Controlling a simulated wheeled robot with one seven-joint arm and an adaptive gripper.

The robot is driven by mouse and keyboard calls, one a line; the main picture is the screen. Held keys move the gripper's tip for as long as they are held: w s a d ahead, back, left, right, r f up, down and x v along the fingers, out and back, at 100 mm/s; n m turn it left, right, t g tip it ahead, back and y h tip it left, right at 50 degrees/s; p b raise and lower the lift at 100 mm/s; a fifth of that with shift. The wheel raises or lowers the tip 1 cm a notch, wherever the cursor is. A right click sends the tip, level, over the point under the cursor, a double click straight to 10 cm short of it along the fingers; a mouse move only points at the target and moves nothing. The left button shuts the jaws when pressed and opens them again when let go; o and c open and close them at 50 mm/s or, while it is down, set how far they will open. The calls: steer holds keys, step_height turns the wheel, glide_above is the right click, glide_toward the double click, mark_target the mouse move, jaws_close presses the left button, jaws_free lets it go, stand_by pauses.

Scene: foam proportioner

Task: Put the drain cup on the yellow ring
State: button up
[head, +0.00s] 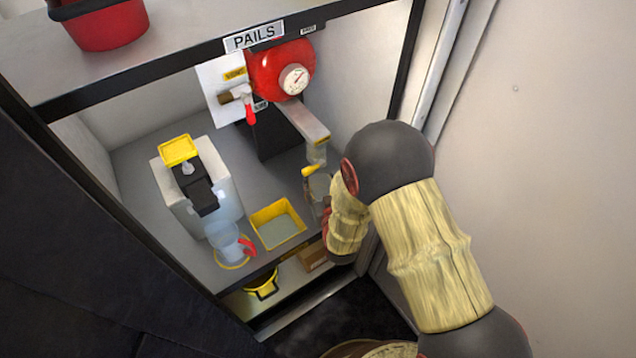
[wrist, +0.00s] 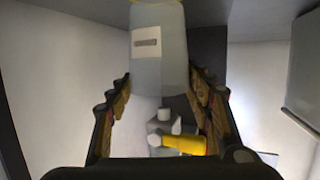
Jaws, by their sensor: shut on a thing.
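A translucent grey cup with a pale label, which I take for the drain cup (wrist: 160,75), is between my gripper's (wrist: 160,100) fingers in the wrist view. My gripper is shut on it. In the head view the clear cup (head: 318,187) is partly hidden by my wrist, below a small tap with a yellow lever (head: 311,170). The lever also shows in the wrist view (wrist: 185,144), close to the cup; I cannot tell whether they touch. The yellow ring (head: 232,266) is at the shelf's front left. A clear jug with a red handle (head: 223,238) stands at it, hiding part of it.
A yellow tray (head: 268,214) lies between the jug and my gripper. A pale dispenser (head: 215,180) with a black spout stands behind the jug. The red proportioner (head: 270,75) with a gauge hangs at the back, its grey arm (head: 303,122) reaching forward. A cabinet post is close to my arm's right.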

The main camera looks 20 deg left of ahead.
mark_target(318, 181)
steer(key=w+a, duration=0.1)
steer(key=w, duration=0.2)
steer(key=shift+a+b, duration=0.3)
steer(key=shift+a, duration=0.05)
steer(key=shift+w+f+b, duration=0.1)
steer(key=shift+f+b, duration=1)
steer(key=shift+f, duration=0.75)
steer(key=shift+r, duration=0.15)
steer(key=o, duration=1.2)
steer(key=shift+c, duration=0.2)
